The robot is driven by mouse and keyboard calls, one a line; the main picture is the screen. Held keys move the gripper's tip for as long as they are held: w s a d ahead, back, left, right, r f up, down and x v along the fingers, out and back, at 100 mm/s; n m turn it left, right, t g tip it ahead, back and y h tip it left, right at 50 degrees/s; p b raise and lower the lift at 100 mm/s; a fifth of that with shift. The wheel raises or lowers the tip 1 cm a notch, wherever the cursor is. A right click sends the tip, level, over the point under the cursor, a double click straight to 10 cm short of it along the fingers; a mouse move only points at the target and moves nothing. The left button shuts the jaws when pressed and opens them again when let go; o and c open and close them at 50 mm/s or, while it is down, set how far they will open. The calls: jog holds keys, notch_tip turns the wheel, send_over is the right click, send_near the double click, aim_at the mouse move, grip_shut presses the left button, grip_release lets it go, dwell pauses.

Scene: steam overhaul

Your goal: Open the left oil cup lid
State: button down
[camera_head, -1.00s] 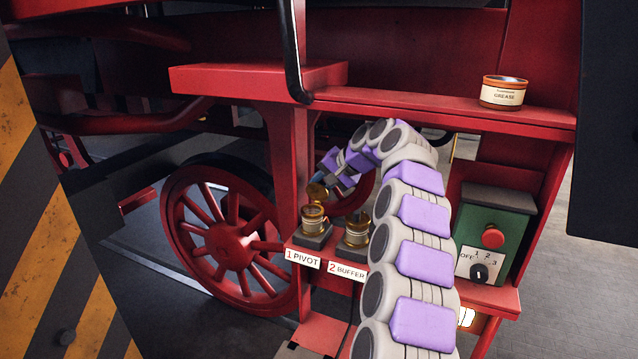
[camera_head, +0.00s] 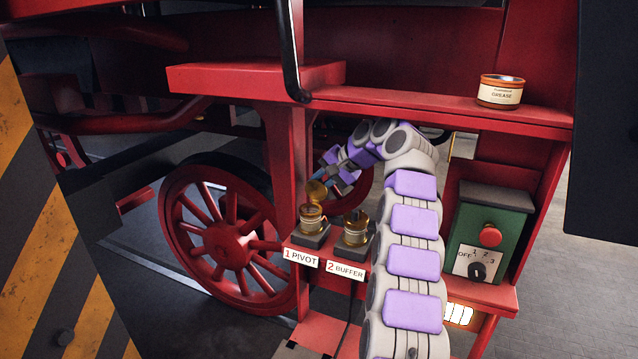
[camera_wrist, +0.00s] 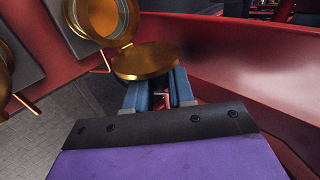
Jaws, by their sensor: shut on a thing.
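The left oil cup (camera_head: 312,219), brass, stands on a dark base behind the "1 PIVOT" label. Its round lid (camera_head: 317,190) is swung up, tilted away from the mouth. In the wrist view the cup's open mouth (camera_wrist: 103,17) shows, with the lid (camera_wrist: 145,61) hinged out toward my fingers. My gripper (camera_head: 332,178) is behind and right of the cup in the head view. In the wrist view my gripper (camera_wrist: 160,88) has its blue fingertips at the lid's edge, shut on the lid; the exact contact is partly hidden.
The right oil cup (camera_head: 356,230), behind "2 BUFFER", has its lid down. A red wall (camera_wrist: 230,55) runs close beside my fingers. A red spoked wheel (camera_head: 225,245) stands left. A grease tin (camera_head: 500,90) sits on the upper ledge; a green control box (camera_head: 490,230) is right.

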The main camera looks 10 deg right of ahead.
jog(key=shift+r, duration=0.15)
jog(key=c, duration=1.1)
grip_release()
jog(key=shift+w, duration=0.15)
jog(key=shift+d, duration=0.1)
jog(key=s+d+r+b, duration=0.1)
jog(key=s+d+b, duration=0.3)
jog(key=s+d, duration=0.5)
jog(key=shift+d+r, duration=0.4)
jog(key=shift+d, duration=0.65)
jog(key=shift+f, duration=0.1)
